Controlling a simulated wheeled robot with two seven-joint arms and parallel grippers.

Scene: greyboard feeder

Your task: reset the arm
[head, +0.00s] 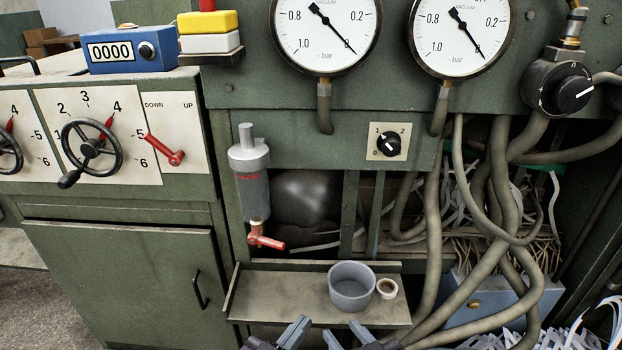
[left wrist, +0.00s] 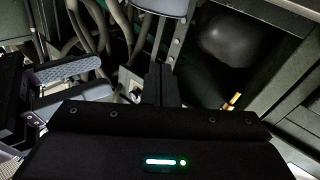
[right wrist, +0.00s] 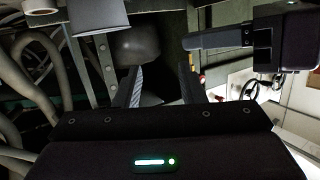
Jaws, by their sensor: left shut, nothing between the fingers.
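My left gripper (head: 297,328) shows at the bottom edge of the head view, in front of the shelf. In the left wrist view its fingers (left wrist: 160,84) are together with nothing between them. My right gripper (head: 345,335) is just right of it, also at the bottom edge. In the right wrist view its two fingers (right wrist: 161,82) stand apart with an empty gap. The left gripper also shows there at the upper right (right wrist: 222,38), close by but apart. Both arms are mostly out of the head view.
A metal shelf (head: 285,288) holds a grey cup (head: 352,287) and a small ring-like cup (head: 387,288). A cylinder with a red valve (head: 250,185) hangs above. Thick hoses (head: 500,190) run down at right. A green cabinet (head: 120,280) stands at left.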

